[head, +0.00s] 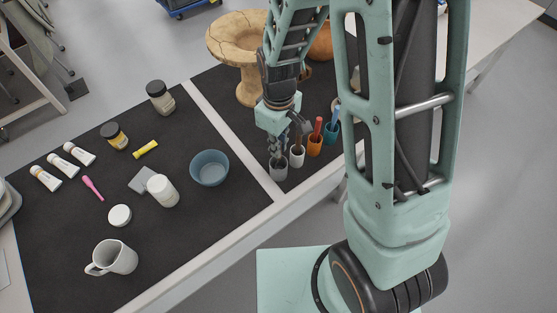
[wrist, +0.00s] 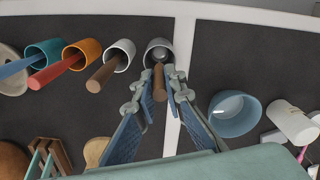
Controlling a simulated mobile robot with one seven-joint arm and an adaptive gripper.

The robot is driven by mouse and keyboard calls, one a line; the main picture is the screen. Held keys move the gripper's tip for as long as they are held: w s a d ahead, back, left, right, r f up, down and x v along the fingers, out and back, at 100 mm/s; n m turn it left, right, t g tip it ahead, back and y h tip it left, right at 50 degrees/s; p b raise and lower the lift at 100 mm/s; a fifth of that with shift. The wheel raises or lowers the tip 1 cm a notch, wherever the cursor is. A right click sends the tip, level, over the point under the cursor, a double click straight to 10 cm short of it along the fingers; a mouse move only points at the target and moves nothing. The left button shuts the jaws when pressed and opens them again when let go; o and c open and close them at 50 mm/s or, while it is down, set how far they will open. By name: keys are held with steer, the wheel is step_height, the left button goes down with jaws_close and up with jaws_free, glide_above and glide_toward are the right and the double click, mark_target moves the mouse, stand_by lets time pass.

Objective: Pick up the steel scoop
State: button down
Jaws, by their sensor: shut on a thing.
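A brown handle (wrist: 160,84) stands between the two fingers of my gripper (wrist: 162,76) in the wrist view. It rises from the grey cup (wrist: 157,50); the tool's lower end is hidden, so its steel part does not show, and I take it for the steel scoop. My gripper is shut on this handle. In the head view my gripper (head: 279,146) is just above the grey cup (head: 278,170), at the near end of a row of cups. The handle is hard to make out there.
A white cup (head: 297,158) with a brown-handled tool, an orange cup (head: 315,149) and a teal cup (head: 332,135) stand close beside the grey one. A blue bowl (head: 209,169) is left, across the pale divider strip. A stone-like pedestal bowl (head: 237,45) stands behind.

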steer(key=shift+r, duration=0.1)
step_height(320, 180, up, 10)
steer(key=shift+f, duration=0.1)
stand_by(0.5)
stand_by(0.5)
